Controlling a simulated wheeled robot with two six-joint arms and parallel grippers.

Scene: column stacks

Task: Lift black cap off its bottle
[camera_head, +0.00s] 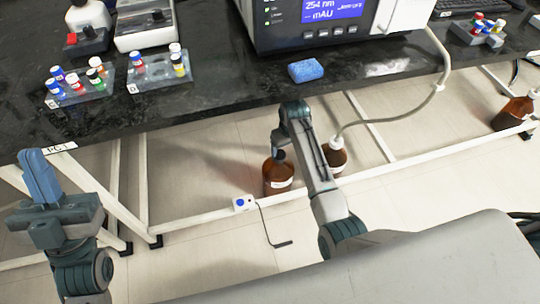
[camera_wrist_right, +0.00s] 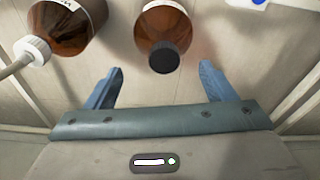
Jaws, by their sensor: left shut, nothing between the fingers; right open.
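The amber bottle with the black cap (camera_wrist_right: 164,57) stands upright on the lower level below the bench; its brown body (camera_head: 278,180) shows in the head view. My right gripper (camera_wrist_right: 161,70) is open, with its two blue fingers apart. In the right wrist view the cap lies between and just beyond the fingertips, with no contact visible. In the head view my right gripper (camera_head: 281,140) hangs over this bottle and partly hides its top. My left gripper (camera_head: 35,158) is shut and empty at the left, pointing up, far from the bottle.
A second amber bottle (camera_head: 334,157) with a white cap and hose stands close beside it. Another amber bottle (camera_head: 515,112) is far right. A white rail (camera_head: 200,217) runs in front, with a small blue-buttoned box (camera_head: 243,203). The black bench (camera_head: 220,90) edge lies behind.

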